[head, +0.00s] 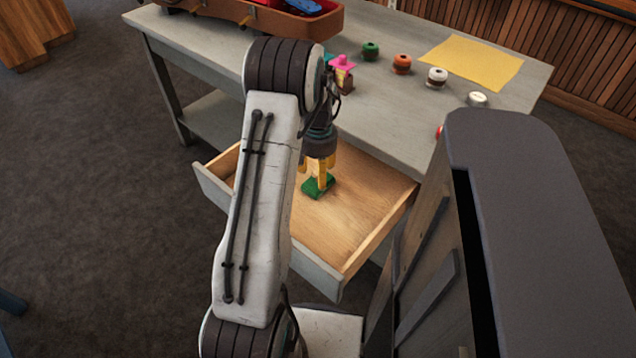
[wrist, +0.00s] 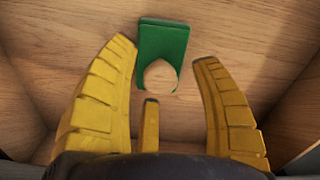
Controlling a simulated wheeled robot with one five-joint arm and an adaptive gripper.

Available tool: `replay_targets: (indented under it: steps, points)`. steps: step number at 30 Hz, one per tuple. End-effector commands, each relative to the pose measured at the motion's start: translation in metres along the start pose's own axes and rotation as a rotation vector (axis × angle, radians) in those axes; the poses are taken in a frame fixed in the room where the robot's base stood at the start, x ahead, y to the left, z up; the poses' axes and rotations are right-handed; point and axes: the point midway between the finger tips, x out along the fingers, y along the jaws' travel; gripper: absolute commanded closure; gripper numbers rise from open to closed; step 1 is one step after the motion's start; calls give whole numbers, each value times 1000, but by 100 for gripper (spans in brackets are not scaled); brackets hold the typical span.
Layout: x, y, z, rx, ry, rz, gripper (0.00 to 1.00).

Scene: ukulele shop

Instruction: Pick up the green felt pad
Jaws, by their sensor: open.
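The green felt pad (head: 311,188) lies on the wooden floor of an open drawer (head: 365,205). In the wrist view the pad (wrist: 175,37) is dark green, with a rounded cut-out at its near edge that shows wood. My gripper (head: 322,183) reaches down into the drawer, its yellow fingers right at the pad. In the wrist view my gripper (wrist: 165,58) is open, one finger to the left of the pad and one to the right. A shorter middle finger points at the cut-out. Nothing is held. I cannot tell the exact height of the fingertips above the pad.
The drawer's side walls stand around my gripper. The grey table (head: 400,115) above bears a brown case (head: 265,17), a pink-topped object (head: 343,62), several spools such as the orange one (head: 401,64), and a yellow sheet (head: 470,61). The drawer floor to the pad's right is bare.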

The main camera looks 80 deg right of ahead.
Motion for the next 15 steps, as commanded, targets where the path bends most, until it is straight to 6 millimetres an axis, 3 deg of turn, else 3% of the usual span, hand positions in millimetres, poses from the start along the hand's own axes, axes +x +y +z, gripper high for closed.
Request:
replay_targets:
  steps: [12,15]
  points:
    - [7,0,0,0,1,0,40]
    - [7,0,0,0,1,0,49]
